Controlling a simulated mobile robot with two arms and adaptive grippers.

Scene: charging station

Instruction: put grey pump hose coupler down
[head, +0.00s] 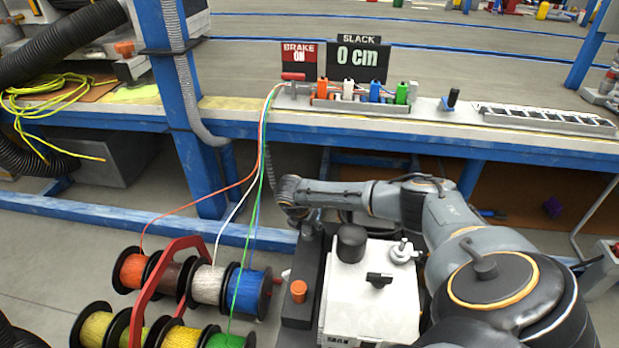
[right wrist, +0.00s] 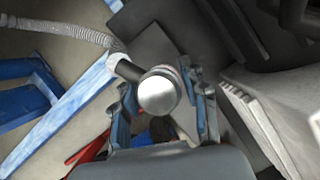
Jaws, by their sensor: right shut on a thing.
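The grey pump hose coupler (right wrist: 158,92) has a round silver end and a dark neck, and sits between the fingers of my right gripper (right wrist: 165,112) in the right wrist view. The gripper is shut on it. A ribbed grey hose (right wrist: 68,33) runs up to the left from the coupler's pale collar. In the head view the ribbed hose (head: 181,75) comes down the blue post, and my right wrist reaches left in front of the bench, with the gripper (head: 287,214) pointing down. The coupler is hard to make out there. My left gripper is not in view.
A white machine (head: 370,300) with knobs and a black cap stands close right of my right gripper. Coloured cable spools (head: 209,285) on a red frame stand to the left, with wires rising to connectors on the blue bench (head: 440,142). The bench is beyond the gripper.

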